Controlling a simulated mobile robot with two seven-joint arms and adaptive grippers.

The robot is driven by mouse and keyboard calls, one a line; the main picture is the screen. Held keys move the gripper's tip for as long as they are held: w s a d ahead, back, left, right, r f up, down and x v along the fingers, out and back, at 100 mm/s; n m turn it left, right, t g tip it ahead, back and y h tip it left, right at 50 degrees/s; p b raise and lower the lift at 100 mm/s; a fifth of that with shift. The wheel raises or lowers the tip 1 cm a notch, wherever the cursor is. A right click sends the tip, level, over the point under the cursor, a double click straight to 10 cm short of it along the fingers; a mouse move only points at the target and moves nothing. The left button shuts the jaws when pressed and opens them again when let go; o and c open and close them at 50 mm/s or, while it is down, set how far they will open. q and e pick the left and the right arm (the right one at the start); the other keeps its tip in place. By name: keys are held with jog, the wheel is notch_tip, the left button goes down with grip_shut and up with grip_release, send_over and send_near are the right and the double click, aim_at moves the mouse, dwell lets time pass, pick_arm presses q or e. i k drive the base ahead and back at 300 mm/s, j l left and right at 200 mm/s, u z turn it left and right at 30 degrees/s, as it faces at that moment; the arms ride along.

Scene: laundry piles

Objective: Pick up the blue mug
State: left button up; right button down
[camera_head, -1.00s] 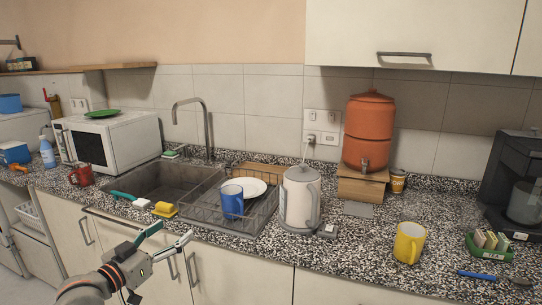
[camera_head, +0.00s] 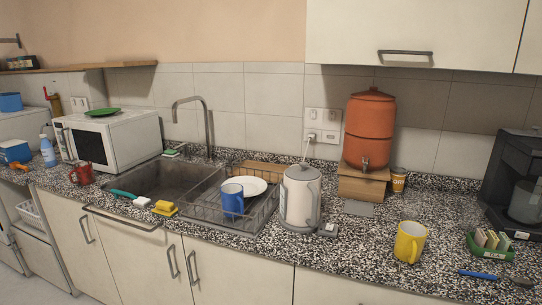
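The blue mug (camera_head: 232,201) stands upright in the front part of a wire dish rack (camera_head: 262,213), in front of a white plate (camera_head: 246,186). The rack sits to the right of the sink. Neither of my grippers shows in the head view, so their state and distance from the mug cannot be seen.
A white kettle (camera_head: 299,198) stands close to the right of the rack. A sink (camera_head: 160,184) with a tall faucet (camera_head: 207,125) is to the left. A yellow sponge (camera_head: 165,208) lies at the counter front. A yellow mug (camera_head: 409,242) stands at the right.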

aim_at(232, 194)
jog(key=j+z, duration=0.1)
jog(key=z, duration=0.4)
jog(key=j+z, duration=0.3)
jog(key=j, duration=0.15)
jog(key=j+z, duration=0.3)
jog(key=j, duration=0.2)
jog(key=i, duration=0.05)
